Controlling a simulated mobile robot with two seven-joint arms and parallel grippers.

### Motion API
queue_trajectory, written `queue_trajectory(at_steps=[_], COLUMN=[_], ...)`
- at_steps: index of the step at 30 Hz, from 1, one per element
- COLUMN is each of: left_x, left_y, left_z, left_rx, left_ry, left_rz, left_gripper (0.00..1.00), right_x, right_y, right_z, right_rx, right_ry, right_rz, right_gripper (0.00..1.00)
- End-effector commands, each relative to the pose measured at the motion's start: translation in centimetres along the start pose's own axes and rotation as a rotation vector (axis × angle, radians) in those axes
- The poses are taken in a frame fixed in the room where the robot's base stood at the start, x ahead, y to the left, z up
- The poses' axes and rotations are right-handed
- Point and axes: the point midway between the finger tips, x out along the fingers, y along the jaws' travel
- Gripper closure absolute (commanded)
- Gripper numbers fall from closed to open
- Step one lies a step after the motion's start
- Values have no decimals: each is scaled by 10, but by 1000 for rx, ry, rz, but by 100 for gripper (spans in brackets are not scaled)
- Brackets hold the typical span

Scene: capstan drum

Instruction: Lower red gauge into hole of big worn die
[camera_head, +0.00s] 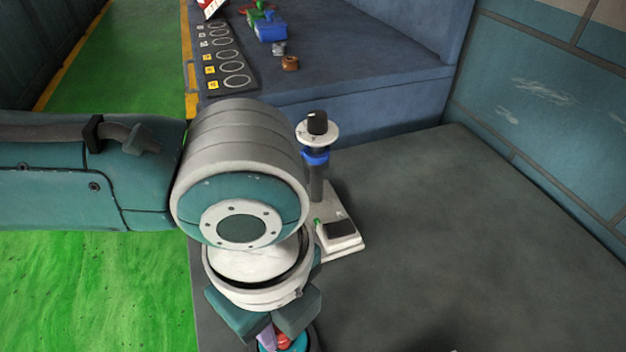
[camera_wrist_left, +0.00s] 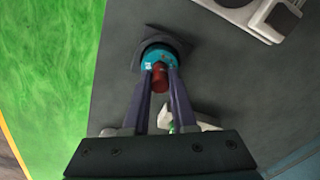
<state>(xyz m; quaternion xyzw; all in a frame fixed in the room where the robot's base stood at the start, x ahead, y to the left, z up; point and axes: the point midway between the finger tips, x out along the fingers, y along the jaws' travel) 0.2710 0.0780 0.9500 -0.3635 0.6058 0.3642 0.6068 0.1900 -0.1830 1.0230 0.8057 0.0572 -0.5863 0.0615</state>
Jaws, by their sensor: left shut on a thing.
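My left gripper (camera_wrist_left: 159,80) is shut on the red gauge (camera_wrist_left: 160,77), which shows between its fingertips in the left wrist view. The gauge's lower end is over or in a teal ring-shaped part (camera_wrist_left: 152,55) on a dark base, which seems to be the die. How deep the gauge sits cannot be told. In the head view the gripper (camera_head: 272,338) is at the bottom edge, with a bit of the red gauge (camera_head: 283,341) and the teal part (camera_head: 300,344) below it. My right gripper is not in view.
A white stand (camera_head: 345,235) with a black post and a blue collar (camera_head: 315,157) stands behind my left wrist. A blue ledge (camera_head: 350,95) holds a dark board (camera_head: 222,60), a brown ring-like part (camera_head: 290,63) and blue items (camera_head: 270,30). The grey tabletop (camera_head: 470,240) is clear at right.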

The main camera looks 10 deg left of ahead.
Motion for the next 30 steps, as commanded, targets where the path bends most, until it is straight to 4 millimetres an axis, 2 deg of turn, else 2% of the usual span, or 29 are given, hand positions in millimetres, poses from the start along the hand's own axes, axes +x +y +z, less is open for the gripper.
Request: queue_trajectory(at_steps=[30], left_x=[3], left_y=[0], left_z=[0], left_rx=[0], left_ry=[0], left_rz=[0], left_gripper=[100], right_x=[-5], right_y=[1], right_z=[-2], right_rx=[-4], right_ry=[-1], right_rz=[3], right_gripper=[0])
